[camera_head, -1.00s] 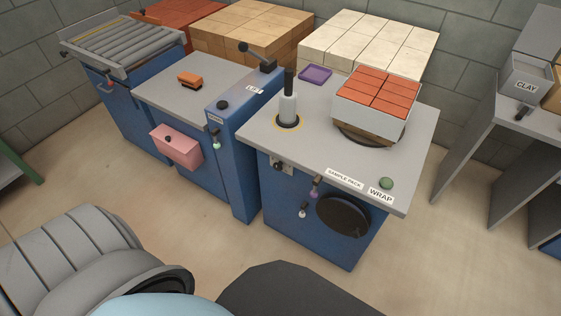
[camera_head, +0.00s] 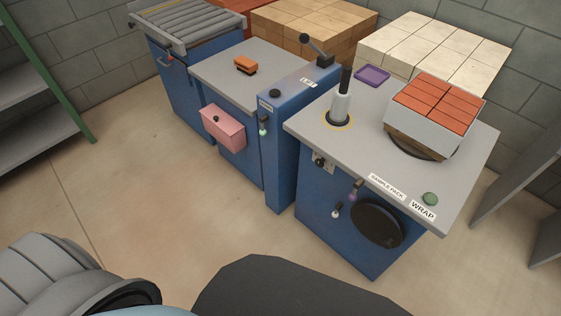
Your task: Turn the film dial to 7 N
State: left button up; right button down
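The blue wrap cabinet (camera_head: 325,215) with a grey top (camera_head: 465,160) stands right of the middle. A small dark dial on a light plate (camera_head: 321,161) sits high on its front face, under the left part of the top. Its marks are too small to read, so its setting cannot be told. A large black disc (camera_head: 377,223) is lower on the same front. Which of these is the film dial is not labelled legibly. Neither gripper is in view; only grey and dark parts of my own body show along the bottom edge.
The top carries a white-and-black post (camera_head: 341,105), a purple tray (camera_head: 372,75), a pack of red bricks (camera_head: 436,105) and a green button (camera_head: 430,198). A blue lift column (camera_head: 283,150) and pink box (camera_head: 223,128) stand left. The floor (camera_head: 160,200) in front is clear.

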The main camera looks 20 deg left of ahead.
aim_at(320, 162)
jog(key=u, duration=0.5)
jog(key=k, duration=0.9)
jog(key=z, duration=1.05)
jog(key=i, duration=1.05)
jog(key=u, duration=0.65)
jog(key=i, duration=0.65)
jog(key=u, duration=0.5)
